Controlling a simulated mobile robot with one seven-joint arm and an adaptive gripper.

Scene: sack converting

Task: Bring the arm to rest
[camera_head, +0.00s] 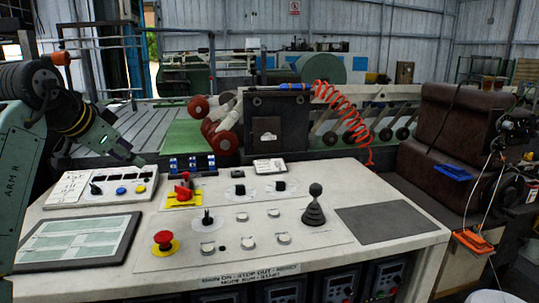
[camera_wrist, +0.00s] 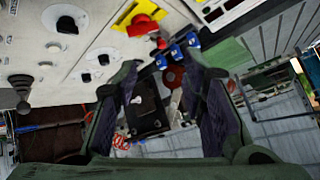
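My gripper (camera_wrist: 163,80) is open and empty in the wrist view, with a wide gap between its two dark fingers. In the head view my gripper (camera_head: 128,154) is at the left, above the back left part of the control console (camera_head: 110,240). It points down and right, and it appears apart from the console surface. My green and black arm comes in from the left edge. In the wrist view the console (camera_wrist: 45,70) lies tilted at the upper left, and machinery shows between the fingers.
A small button panel (camera_head: 122,187), a red knob on a yellow plate (camera_head: 183,190), a red stop button (camera_head: 164,239) and a joystick (camera_head: 314,207) stand on the console. A coiled red hose (camera_head: 345,110) hangs behind. A brown seat (camera_head: 445,115) is at the right.

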